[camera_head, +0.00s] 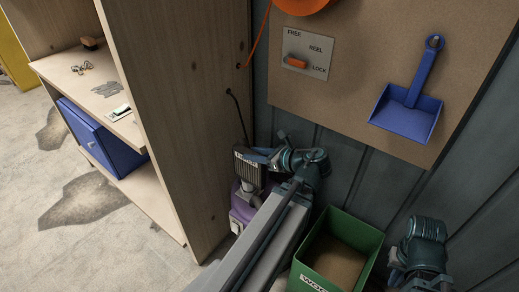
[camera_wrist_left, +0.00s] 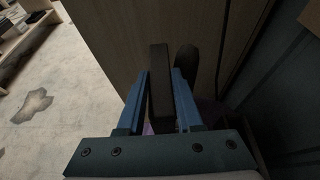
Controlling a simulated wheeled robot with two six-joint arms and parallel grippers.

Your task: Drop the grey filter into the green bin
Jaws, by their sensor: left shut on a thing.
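In the wrist view my left gripper (camera_wrist_left: 161,76) has its two blue fingers on either side of a dark grey slab, which appears to be the filter (camera_wrist_left: 160,92). It is shut on the slab. In the head view the dark ribbed filter (camera_head: 249,171) is at the end of my left arm, just above a purple machine (camera_head: 243,207). I cannot tell whether the filter touches the machine. The open green bin (camera_head: 348,232) stands to the right of my left arm, with a brown inside bottom. My right arm shows at the lower right; its fingers are out of view.
A wooden shelf unit (camera_head: 184,90) with small items and a blue box (camera_head: 98,137) stands on the left. A brown board (camera_head: 370,60) with a blue dustpan (camera_head: 407,108) hangs behind. A thin dark hose (camera_head: 238,112) rises beside the purple machine.

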